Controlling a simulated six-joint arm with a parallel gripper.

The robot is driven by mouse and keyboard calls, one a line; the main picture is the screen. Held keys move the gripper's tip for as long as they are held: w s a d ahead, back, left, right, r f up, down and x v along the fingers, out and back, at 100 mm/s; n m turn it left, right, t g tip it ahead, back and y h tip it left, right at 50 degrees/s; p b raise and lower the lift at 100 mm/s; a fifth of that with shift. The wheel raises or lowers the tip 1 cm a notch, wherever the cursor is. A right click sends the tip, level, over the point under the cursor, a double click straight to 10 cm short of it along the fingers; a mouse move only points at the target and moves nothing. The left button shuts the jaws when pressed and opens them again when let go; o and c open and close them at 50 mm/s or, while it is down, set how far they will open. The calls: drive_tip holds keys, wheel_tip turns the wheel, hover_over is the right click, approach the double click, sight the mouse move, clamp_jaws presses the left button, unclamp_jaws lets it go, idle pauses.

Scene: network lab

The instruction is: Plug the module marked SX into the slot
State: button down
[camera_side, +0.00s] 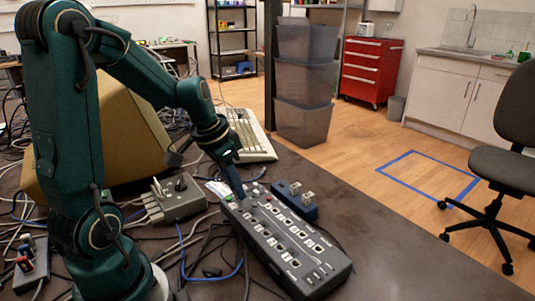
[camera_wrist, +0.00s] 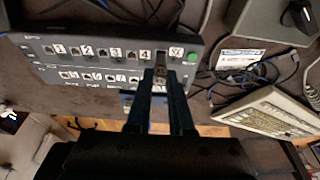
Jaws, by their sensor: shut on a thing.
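My gripper (camera_side: 241,188) points down over the far left end of a dark switch box (camera_side: 287,246) with rows of numbered ports. In the wrist view my gripper's fingers (camera_wrist: 160,90) are shut on a small metallic module (camera_wrist: 159,76). The module lies close to the slot (camera_wrist: 161,56) at the end of the numbered row. I cannot tell whether its tip is inside the slot. A label (camera_wrist: 176,53) beside the slot is too small to read surely. No SX mark on the held module can be read.
A small blue holder (camera_side: 296,207) with two metallic modules stands beside the switch box. A grey box with switches (camera_side: 176,200) and loose cables lie to the left. A beige keyboard (camera_side: 249,136) lies behind. The table's right front is clear.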

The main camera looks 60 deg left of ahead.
sight(236, 197)
drive_tip(key=shift+f, duration=1.65)
idle(1.3)
drive_tip(key=c, duration=0.7)
unclamp_jaws()
drive_tip(key=shift+r, duration=0.1)
drive_tip(key=v, duration=0.5)
drive_tip(key=shift+w+d+r, duration=0.1)
drive_tip(key=shift+w+d, duration=0.05)
drive_tip(key=shift+d, duration=0.15)
drive_tip(key=d+r+m+t, duration=0.2)
drive_tip(key=d+r+m, duration=0.1)
drive_tip(key=d+r, duration=0.25)
drive_tip(key=shift+s+d+f+n, duration=0.1)
drive_tip(key=shift+s+d+n, duration=0.4)
drive_tip(key=shift+s+d, duration=0.7)
drive_tip(key=shift+s+d+f+n, duration=0.1)
drive_tip(key=shift+s+d+n, duration=0.5)
drive_tip(key=shift+s, duration=1.15)
drive_tip(key=shift+s+d+n, duration=0.4)
drive_tip(key=shift+s+d, duration=0.6)
drive_tip(key=shift+s, duration=0.45)
